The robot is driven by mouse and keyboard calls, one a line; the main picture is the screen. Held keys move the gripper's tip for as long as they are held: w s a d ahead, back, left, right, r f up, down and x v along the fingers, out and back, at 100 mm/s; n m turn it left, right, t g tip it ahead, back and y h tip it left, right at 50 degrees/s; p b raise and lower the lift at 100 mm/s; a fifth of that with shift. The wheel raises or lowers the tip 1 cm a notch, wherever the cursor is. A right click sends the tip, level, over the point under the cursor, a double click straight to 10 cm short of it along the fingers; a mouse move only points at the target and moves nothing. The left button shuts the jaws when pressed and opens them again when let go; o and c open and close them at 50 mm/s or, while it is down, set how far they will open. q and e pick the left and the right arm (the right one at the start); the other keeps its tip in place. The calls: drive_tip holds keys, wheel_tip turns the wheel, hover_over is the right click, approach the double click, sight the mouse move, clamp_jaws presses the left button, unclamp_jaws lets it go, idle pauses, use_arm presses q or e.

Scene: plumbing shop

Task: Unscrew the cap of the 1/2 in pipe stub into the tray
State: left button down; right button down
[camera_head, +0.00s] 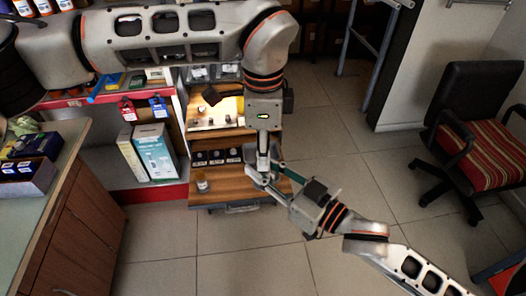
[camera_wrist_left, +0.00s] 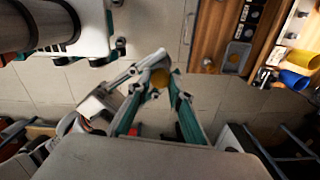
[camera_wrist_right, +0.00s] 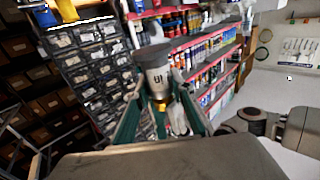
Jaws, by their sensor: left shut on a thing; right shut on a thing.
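In the head view my left gripper (camera_head: 263,162) points down and meets my right gripper (camera_head: 262,176), which comes in from the lower right. In the left wrist view a rounded yellow-brass piece, seemingly the cap (camera_wrist_left: 160,78), sits between the tips of my left gripper (camera_wrist_left: 163,84). In the right wrist view yellow-brass, seemingly the pipe stub (camera_wrist_right: 160,105), shows between the fingers of my right gripper (camera_wrist_right: 162,101). A grey cylinder with a dark flared top (camera_wrist_right: 157,80) rises above it; I cannot tell whether it belongs to my left gripper. The join of cap and stub is hidden. A small grey tray (camera_wrist_left: 238,55) lies on wood.
A counter (camera_head: 60,215) is at left. A striped office chair (camera_head: 490,150) is at right. The tiled floor in front is clear.

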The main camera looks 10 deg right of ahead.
use_arm(q)
drive_tip(key=n, duration=0.3)
drive_tip(key=shift+w+n, duration=0.1)
drive_tip(key=shift+n, duration=0.3)
drive_tip(key=n, duration=0.3)
drive_tip(key=shift+d+f, duration=0.1)
drive_tip(key=shift+d, duration=0.05)
drive_tip(key=shift+n, duration=1.2)
drive_tip(key=shift+s, duration=0.2)
drive_tip(key=c, duration=1.8)
unclamp_jaws()
drive_tip(key=shift+w+r, duration=0.1)
drive_tip(key=shift+r, duration=0.1)
